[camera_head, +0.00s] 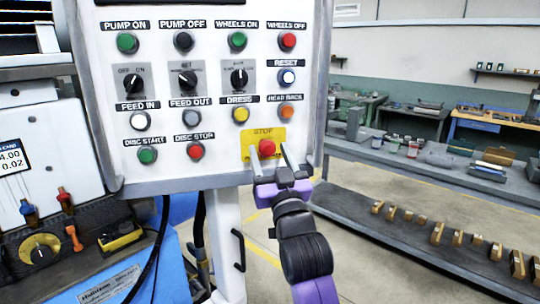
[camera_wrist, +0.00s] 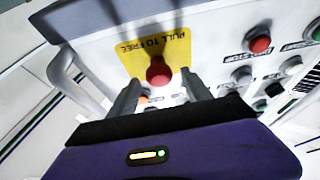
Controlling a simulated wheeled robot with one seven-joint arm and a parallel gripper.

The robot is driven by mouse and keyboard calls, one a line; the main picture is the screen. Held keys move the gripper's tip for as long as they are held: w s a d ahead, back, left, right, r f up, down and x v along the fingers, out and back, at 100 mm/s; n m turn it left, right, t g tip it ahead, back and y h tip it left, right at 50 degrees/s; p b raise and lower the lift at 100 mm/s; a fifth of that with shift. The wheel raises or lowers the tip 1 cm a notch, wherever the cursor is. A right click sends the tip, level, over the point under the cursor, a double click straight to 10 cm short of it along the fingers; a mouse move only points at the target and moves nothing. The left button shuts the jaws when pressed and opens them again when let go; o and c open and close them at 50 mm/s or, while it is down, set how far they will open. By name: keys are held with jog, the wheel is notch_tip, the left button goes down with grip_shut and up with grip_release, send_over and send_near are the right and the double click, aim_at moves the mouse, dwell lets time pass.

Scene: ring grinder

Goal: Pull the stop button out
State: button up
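The stop button (camera_head: 267,148) is a red knob on a yellow plate (camera_head: 247,141) marked STOP, at the lower right of the white control panel (camera_head: 215,108). In the wrist view the red knob (camera_wrist: 159,72) sits in front of its yellow plate (camera_wrist: 182,47), which reads "PULL TO FREE" upside down. My gripper (camera_head: 270,154) is in front of the button from below. Its two fingers (camera_wrist: 160,84) are spread, one on each side of the knob in the picture. Gaps show between the fingers and the knob, and I cannot tell the exact depth between them.
Other buttons surround the plate, including the red disc stop button (camera_head: 195,151) and the orange head back button (camera_head: 285,113). A grey frame (camera_head: 190,184) edges the panel. A long dark shelf (camera_head: 400,220) with several small blocks stands to the right.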

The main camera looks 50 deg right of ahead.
jog(key=b+v, duration=0.4)
jog(key=v, duration=0.4)
dwell(0.6)
